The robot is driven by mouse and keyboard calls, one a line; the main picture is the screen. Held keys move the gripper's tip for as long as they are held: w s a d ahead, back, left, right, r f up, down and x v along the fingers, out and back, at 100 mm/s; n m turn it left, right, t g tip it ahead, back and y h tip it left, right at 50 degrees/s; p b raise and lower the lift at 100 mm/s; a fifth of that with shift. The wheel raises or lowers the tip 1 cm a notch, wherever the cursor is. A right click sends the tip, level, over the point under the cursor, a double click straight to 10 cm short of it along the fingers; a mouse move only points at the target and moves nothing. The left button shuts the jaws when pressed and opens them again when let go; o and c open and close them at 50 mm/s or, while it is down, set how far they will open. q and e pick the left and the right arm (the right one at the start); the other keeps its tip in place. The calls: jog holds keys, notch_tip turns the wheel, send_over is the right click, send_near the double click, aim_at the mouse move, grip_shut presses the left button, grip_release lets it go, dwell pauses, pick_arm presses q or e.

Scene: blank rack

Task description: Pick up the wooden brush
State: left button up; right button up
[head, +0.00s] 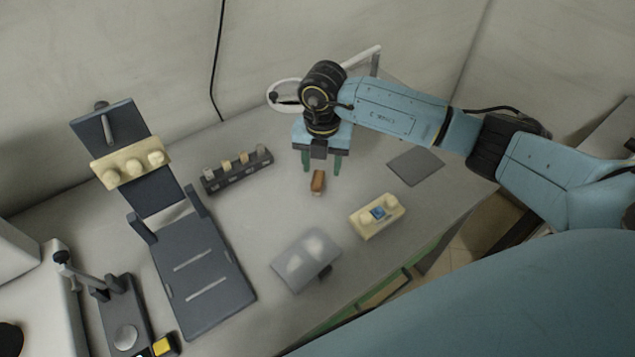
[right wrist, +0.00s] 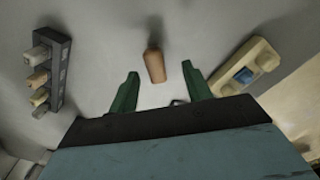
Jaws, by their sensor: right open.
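The wooden brush (head: 318,181) is a small orange-brown block lying on the grey table near its middle. In the right wrist view the brush (right wrist: 154,66) lies ahead of and between the two green fingers. My right gripper (head: 322,166) is open and empty, pointing down above the table just behind the brush in the head view. Its fingers also show in the right wrist view (right wrist: 160,90), apart from the brush. A dark bit at the gripper's base in the wrist view is too small to make out. My left gripper is not in view.
A dark rack with several small blocks (head: 236,172) stands left of the brush. A cream block with a blue button (head: 378,216) is to the right. A grey pad (head: 306,262) lies in front, a dark flat plate (head: 415,166) at right. A dark stand (head: 205,280) fills the left.

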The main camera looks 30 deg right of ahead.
aim_at(318, 177)
jog(key=shift+a+f, duration=0.15)
jog(key=shift+f, duration=0.75)
jog(key=shift+a+f, duration=0.2)
jog(key=shift+f, duration=0.75)
jog(key=shift+a+f, duration=0.15)
jog(key=shift+f, duration=0.75)
grip_shut()
